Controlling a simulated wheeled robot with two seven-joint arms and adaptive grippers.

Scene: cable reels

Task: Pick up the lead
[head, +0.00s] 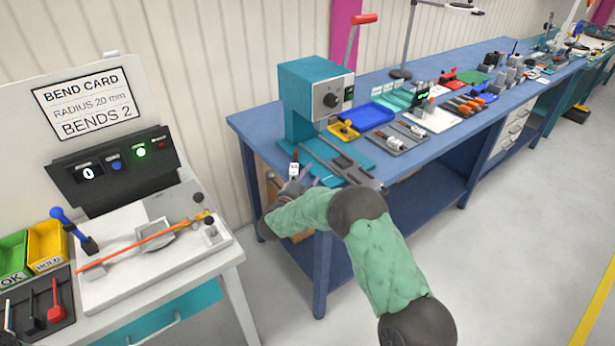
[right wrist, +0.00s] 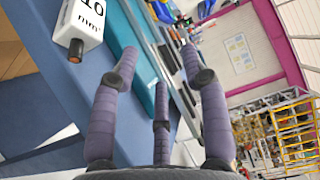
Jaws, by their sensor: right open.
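A long thin orange lead (head: 150,240) lies slantwise across the white bending plate on the left bench, its ends at a pale block and a yellow part. My right gripper (head: 305,180) is far to its right, at the near left corner of the blue bench. In the right wrist view the fingers of this gripper (right wrist: 158,62) are spread, with nothing between them. A white tag marked "10 mm²" (right wrist: 78,22), with a dark round stub, is left of the fingers and apart from them; it also shows small in the head view (head: 294,168). My left gripper is out of view.
A teal press (head: 312,95) with a red-handled lever stands on the blue bench behind my right gripper. A blue tray (head: 368,117) and several tools lie to its right. Yellow (head: 48,247) and green bins stand at the left. A floor gap separates the benches.

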